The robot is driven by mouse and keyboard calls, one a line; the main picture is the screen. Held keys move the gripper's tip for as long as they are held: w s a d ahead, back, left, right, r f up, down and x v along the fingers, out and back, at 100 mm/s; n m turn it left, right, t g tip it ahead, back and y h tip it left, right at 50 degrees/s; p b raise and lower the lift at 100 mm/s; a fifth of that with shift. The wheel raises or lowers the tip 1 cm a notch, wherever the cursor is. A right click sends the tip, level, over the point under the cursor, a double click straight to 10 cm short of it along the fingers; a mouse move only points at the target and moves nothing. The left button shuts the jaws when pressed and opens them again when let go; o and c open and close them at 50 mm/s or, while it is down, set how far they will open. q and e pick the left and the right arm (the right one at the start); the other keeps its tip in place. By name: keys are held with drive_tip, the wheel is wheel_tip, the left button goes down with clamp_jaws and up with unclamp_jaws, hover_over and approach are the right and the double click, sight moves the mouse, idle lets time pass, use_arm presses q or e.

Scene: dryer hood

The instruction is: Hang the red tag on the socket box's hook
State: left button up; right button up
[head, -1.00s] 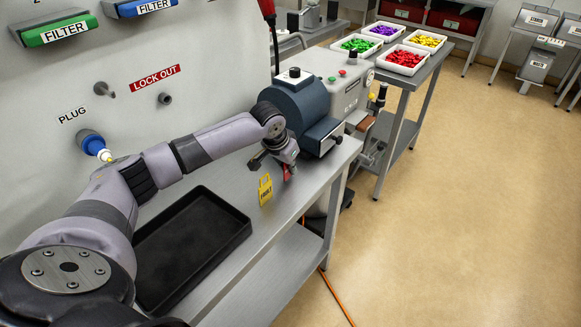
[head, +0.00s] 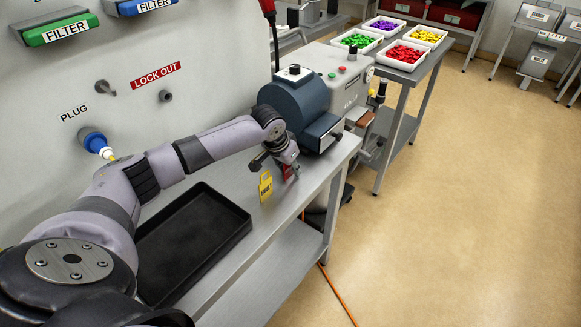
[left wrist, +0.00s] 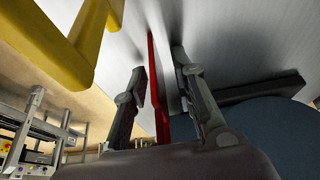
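The red tag (head: 289,173) stands on the metal bench at the front of the blue machine, mostly hidden by my left gripper (head: 283,165). In the left wrist view the red tag (left wrist: 156,80) shows as a thin upright strip between the two fingers of my left gripper (left wrist: 161,85). The fingers are apart, with a gap visible on each side of the tag. A blue socket (head: 93,141) sits on the grey wall panel under the PLUG label. A grey peg (head: 105,87) sticks out left of the LOCK OUT label. I cannot tell which part is the socket box's hook. My right gripper is not in view.
A yellow FAULT tag (head: 265,186) stands on the bench close to my left gripper; it looms large in the left wrist view (left wrist: 88,45). A black tray (head: 240,226) lies nearer. The blue machine (head: 298,108) stands just behind the gripper. Bins of coloured pieces (head: 407,55) are farther back.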

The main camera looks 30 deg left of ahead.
use_arm(q)
drive_tip(key=shift+b, duration=0.3)
drive_tip(key=b+v, duration=0.2)
drive_tip(key=v, duration=0.2)
drive_tip(key=shift+r+b, duration=0.25)
drive_tip(key=shift+b, duration=0.1)
drive_tip(key=b+v, duration=0.1)
drive_tip(key=v, duration=1.2)
drive_tip(key=shift+d, duration=0.2)
